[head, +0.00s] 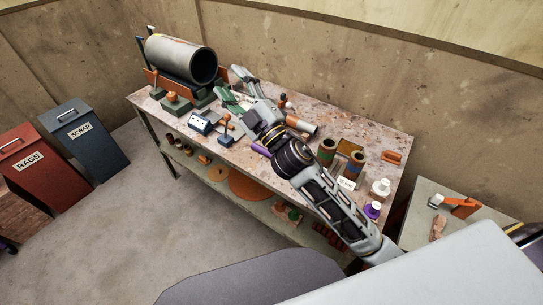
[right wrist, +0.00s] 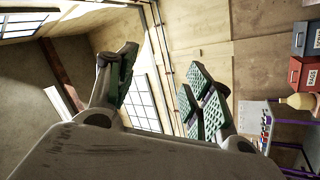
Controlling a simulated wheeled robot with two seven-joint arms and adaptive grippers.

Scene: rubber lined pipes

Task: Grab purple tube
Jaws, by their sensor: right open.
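A purple piece (head: 261,150), likely the purple tube, shows in the head view on the workbench (head: 330,129). It lies just left of my right forearm, which hides part of it. My right gripper (head: 233,84) is above the bench, beyond the purple piece and near the large pipe. In the right wrist view my right gripper (right wrist: 158,78) has its green-padded fingers spread wide with nothing between them. The purple tube cannot be made out in that view. My left gripper is not in view.
A large rubber-lined pipe (head: 178,60) rests on a cradle at the bench's left end. Two brown cylinders (head: 327,150) and a purple-based bottle (head: 373,210) stand to the right. Scrap (head: 85,140) and rags (head: 32,165) bins stand left.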

